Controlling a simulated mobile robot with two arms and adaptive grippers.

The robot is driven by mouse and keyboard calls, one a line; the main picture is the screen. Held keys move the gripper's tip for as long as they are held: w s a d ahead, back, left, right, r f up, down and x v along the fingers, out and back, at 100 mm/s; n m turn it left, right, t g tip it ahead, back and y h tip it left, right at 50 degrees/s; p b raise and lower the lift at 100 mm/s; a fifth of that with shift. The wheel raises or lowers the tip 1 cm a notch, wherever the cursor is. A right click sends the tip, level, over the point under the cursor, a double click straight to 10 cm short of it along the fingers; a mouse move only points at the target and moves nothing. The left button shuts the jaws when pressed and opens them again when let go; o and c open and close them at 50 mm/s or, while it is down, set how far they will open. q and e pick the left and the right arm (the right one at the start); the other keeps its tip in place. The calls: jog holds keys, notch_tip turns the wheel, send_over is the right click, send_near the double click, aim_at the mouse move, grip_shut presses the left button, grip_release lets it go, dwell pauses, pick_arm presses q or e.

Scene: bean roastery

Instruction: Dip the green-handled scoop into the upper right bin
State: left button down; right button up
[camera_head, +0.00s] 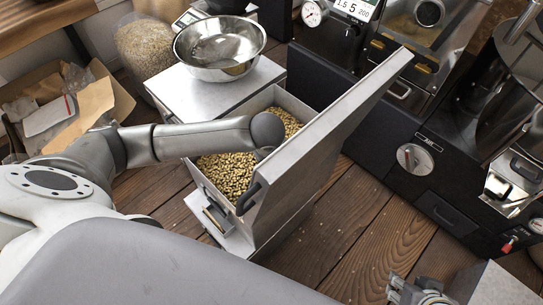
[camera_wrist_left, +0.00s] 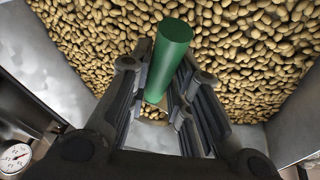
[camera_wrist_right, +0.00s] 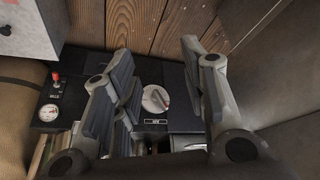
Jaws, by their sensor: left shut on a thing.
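The green handle of the scoop (camera_wrist_left: 170,55) stands between the fingers of my left gripper (camera_wrist_left: 168,78), which is shut on it. The scoop's bowl is mostly hidden behind the fingers. Pale beans fill the space behind it in the left wrist view. In the head view, my left arm reaches over an open metal bin (camera_head: 198,181) of beans (camera_head: 228,175), its rounded wrist above the beans; the fingers and scoop are hidden there. Whether the scoop touches the beans is unclear. My right gripper (camera_head: 418,290) is at the bottom right, empty and open in the right wrist view (camera_wrist_right: 158,72).
The bin's raised lid (camera_head: 325,135) slants up along its right side. A steel bowl (camera_head: 220,68) stands on a metal top (camera_head: 255,82) behind the bin. Dark roasting machines (camera_head: 440,160) stand right. A sack of beans (camera_head: 145,50) and an open cardboard box (camera_head: 115,90) are at left.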

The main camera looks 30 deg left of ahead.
pick_arm(q)
jog(key=shift+r+p, duration=0.85)
jog(key=shift+r, duration=0.55)
jog(key=shift+r+p, duration=0.6)
jog(key=shift+r, duration=0.55)
jog(key=shift+r+p, duration=0.65)
jog(key=shift+r, duration=0.1)
jog(key=shift+r+p, duration=0.4)
jog(key=shift+r, duration=0.25)
jog(key=shift+r+p, duration=0.6)
jog(key=shift+r, duration=0.35)
jog(key=shift+r+p, duration=0.65)
jog(key=shift+r, duration=0.4)
pick_arm(e)
jog(key=s+f+g, duration=0.2)
jog(key=s+f, duration=0.1)
jog(key=f, duration=1.3)
jog(key=shift+d+f+g, duration=0.3)
jog(key=shift+f, duration=0.05)
jog(key=shift+s, duration=0.1)
